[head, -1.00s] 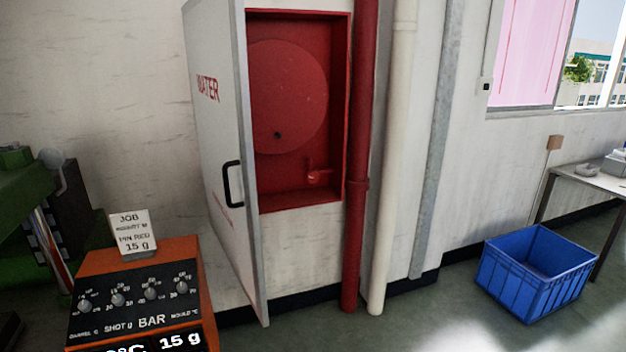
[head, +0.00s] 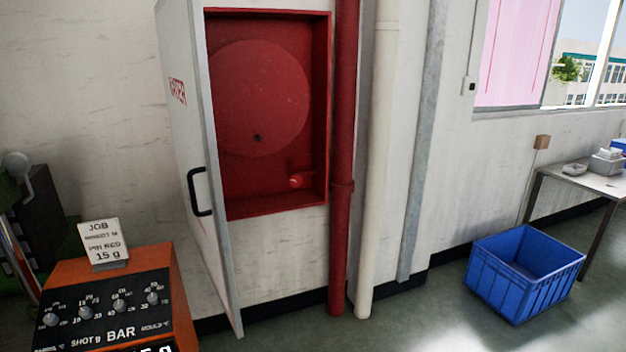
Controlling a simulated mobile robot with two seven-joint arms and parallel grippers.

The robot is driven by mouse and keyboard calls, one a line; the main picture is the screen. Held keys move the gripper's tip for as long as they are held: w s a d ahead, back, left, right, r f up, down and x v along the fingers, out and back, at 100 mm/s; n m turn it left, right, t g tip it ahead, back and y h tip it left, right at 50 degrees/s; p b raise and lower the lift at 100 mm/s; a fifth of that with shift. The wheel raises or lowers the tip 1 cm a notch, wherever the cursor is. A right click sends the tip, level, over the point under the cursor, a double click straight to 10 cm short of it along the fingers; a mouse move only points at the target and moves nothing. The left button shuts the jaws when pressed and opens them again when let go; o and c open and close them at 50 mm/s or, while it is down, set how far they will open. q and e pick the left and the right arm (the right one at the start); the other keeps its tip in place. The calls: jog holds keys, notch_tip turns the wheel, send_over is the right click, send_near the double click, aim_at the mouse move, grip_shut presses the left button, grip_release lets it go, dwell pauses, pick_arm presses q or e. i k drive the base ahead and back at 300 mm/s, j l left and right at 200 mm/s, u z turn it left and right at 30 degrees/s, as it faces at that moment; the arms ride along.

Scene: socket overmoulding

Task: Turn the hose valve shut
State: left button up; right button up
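The hose valve (head: 297,181) is a small red fitting low on the right inside the red wall cabinet (head: 268,201). A short pipe joins it to the cabinet's right side. A round red hose reel (head: 262,95) fills the space above it. The white cabinet door (head: 187,130), with red lettering and a black handle (head: 198,192), stands wide open to the left. How far the valve is turned is too small to tell. Neither of my grippers shows in the head view.
An orange control box (head: 180,300) with dials and a job card (head: 104,243) stands at the front left. Red and white pipes (head: 375,200) run down the wall right of the cabinet. A blue crate (head: 525,283) sits on the floor at right, near a table (head: 600,184). Floor between is clear.

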aim_at(295, 180)
jog(key=i+l+z, duration=0.45)
jog(key=i+l, duration=0.2)
jog(key=i+u, duration=0.2)
jog(key=i, duration=0.2)
jog(key=i+l+u, duration=0.2)
jog(key=i, duration=0.15)
jog(key=i+l+u, duration=0.2)
jog(key=i, duration=0.15)
